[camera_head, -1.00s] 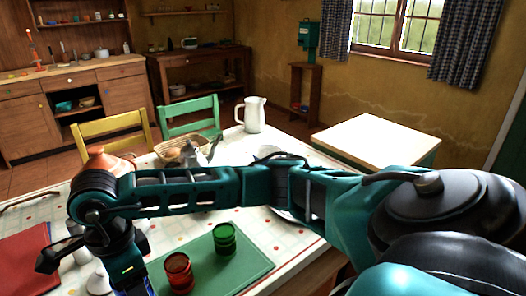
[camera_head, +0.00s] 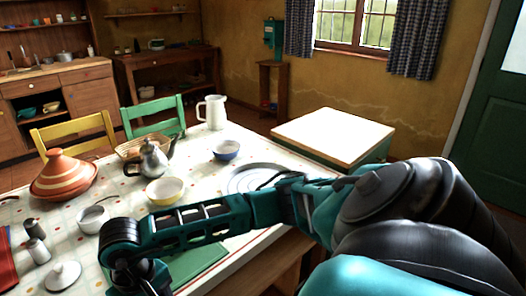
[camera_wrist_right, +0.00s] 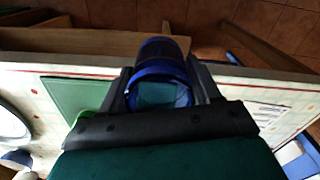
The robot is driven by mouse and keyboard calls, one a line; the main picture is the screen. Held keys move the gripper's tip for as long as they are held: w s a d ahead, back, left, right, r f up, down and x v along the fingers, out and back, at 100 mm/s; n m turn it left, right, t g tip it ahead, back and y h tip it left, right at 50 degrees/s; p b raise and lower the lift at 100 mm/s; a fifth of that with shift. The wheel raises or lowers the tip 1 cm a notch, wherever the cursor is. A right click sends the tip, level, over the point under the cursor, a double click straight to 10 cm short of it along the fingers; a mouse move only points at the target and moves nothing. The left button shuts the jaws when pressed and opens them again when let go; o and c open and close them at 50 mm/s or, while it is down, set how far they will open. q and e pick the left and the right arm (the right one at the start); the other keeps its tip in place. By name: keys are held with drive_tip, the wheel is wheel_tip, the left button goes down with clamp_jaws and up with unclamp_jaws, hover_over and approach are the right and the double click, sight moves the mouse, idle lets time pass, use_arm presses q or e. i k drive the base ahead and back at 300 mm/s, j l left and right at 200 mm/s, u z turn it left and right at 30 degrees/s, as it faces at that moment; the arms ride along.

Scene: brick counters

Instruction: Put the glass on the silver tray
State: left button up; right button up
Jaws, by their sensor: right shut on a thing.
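A blue glass (camera_wrist_right: 158,72) is held between the fingers of my right gripper (camera_wrist_right: 160,84) in the right wrist view, its round rim facing the camera. In the head view my right arm reaches across the table to the left, and its wrist hangs at the bottom edge; the fingers and glass are not clearly visible there. The silver tray (camera_head: 240,183) is a round metal plate on the table, partly hidden behind my forearm. It lies to the right of my right wrist. My left gripper is not in view.
A green mat (camera_head: 197,262) lies under my arm. A yellow bowl (camera_head: 165,190), metal teapot (camera_head: 151,160), blue bowl (camera_head: 227,150), white pitcher (camera_head: 213,112) and tagine (camera_head: 63,176) stand around the tray's left and back. A white-topped side table (camera_head: 335,135) is beyond.

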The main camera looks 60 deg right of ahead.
sight(252, 179)
drive_tip(key=l+u, duration=0.1)
drive_tip(key=l, duration=0.4)
drive_tip(key=k+l, duration=0.1)
drive_tip(key=l, duration=0.4)
drive_tip(key=l+u, duration=0.15)
drive_tip(key=l, duration=0.35)
drive_tip(key=k+l+u, duration=0.1)
drive_tip(key=l, duration=0.4)
drive_tip(key=k+l+u, duration=0.1)
drive_tip(key=l, duration=0.35)
drive_tip(key=k+l, duration=0.1)
drive_tip(key=l, duration=0.4)
drive_tip(key=u, duration=0.05)
